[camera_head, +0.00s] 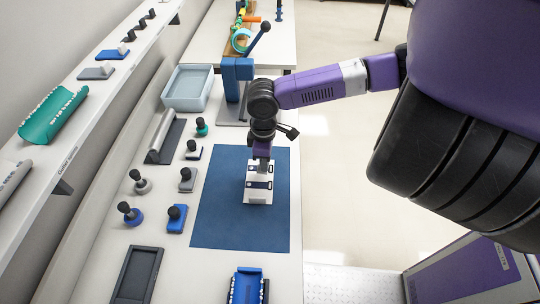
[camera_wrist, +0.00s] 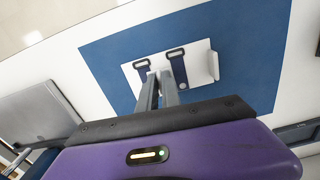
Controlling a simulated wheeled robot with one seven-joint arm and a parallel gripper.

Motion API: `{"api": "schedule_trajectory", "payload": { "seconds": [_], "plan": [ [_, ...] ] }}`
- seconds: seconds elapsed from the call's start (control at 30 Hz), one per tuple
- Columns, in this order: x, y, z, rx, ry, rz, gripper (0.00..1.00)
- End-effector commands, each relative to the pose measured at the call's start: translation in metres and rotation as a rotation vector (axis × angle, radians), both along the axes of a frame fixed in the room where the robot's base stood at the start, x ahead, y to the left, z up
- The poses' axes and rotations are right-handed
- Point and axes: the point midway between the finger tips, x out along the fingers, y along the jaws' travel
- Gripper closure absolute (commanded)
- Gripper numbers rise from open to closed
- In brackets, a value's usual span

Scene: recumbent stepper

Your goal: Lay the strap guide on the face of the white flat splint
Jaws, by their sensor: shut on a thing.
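The white flat splint (camera_head: 257,197) lies on the blue mat, with two dark blue straps (camera_head: 259,185) across its face. My gripper (camera_head: 262,159) points down over the far part of the splint. In the wrist view its fingers (camera_wrist: 160,77) are close together over the splint's face. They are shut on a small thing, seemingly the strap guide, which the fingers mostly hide. I cannot tell whether it touches the splint.
The blue mat (camera_head: 212,222) is clear around the splint. Several knobbed tools (camera_head: 178,215) stand left of it, with a dark tray (camera_head: 137,275) and a blue holder (camera_head: 246,285) in front. A blue stand (camera_head: 236,78) and a grey bin (camera_head: 188,88) stand behind.

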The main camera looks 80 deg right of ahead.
Motion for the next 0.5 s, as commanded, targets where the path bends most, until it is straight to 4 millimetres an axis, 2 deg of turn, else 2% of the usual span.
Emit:
{"api": "schedule_trajectory", "payload": {
  "seconds": [0.17, 0.5],
  "plan": [
    [0.0047, 0.0005, 0.0004, 0.000, -0.001, 0.066, 1.00],
    [0.0044, 0.0005, 0.0012, 0.001, -0.001, 0.068, 1.00]
  ]
}}
